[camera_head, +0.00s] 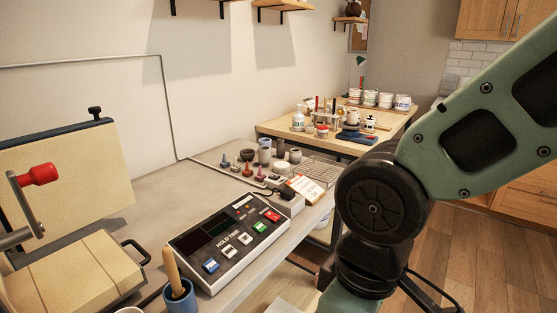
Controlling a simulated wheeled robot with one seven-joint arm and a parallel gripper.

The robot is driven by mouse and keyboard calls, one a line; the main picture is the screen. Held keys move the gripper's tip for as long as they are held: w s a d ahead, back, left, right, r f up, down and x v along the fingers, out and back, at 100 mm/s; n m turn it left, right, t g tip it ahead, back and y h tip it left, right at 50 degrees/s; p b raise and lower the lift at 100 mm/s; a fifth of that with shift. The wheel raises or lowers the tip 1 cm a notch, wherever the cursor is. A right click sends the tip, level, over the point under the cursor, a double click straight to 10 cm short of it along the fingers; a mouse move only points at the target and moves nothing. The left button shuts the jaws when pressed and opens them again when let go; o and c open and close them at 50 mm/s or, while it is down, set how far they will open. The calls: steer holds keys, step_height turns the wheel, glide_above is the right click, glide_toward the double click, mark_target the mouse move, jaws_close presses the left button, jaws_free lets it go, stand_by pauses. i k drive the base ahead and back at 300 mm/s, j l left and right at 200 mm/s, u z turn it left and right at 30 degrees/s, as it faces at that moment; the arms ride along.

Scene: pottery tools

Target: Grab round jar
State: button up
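Several small round vessels stand together at the far end of the grey table, among them a grey cup (264,156) and another grey pot (295,155). A low white round dish (280,168) sits in front of them. Several white lidded tubs (386,100) stand on the far wooden table. They are too small to tell which one is the round jar. My gripper is not in view; only my green and black arm shows at the right, in front of the tables' right side.
A control box (229,238) with coloured buttons lies on the grey table (160,222). A press with a red handle (38,174) stands at left. A blue cup (180,296) holds a wooden-handled tool. Small bottles and a wire rack (322,170) crowd the table's far end. Open floor (487,256) lies right.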

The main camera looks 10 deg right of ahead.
mark_target(295, 154)
steer(key=i+l+u, duration=0.15)
steer(key=u, duration=0.25)
steer(key=i+l+u, duration=0.15)
steer(key=l+u, duration=0.2)
steer(key=i+l+u, duration=0.15)
steer(key=l, duration=0.3)
steer(key=i+l+u, duration=0.1)
steer(key=l, duration=0.35)
steer(key=i+l+u, duration=0.15)
steer(key=l, duration=0.35)
steer(key=i+l+u, duration=0.15)
steer(key=l, duration=0.35)
steer(key=i+l, duration=0.1)
steer(key=l, duration=0.5)
steer(key=i+l, duration=0.1)
steer(key=l, duration=0.55)
steer(key=i+l, duration=0.1)
steer(key=l, duration=1.1)
steer(key=i+u, duration=0.05)
steer(key=i, duration=0.05)
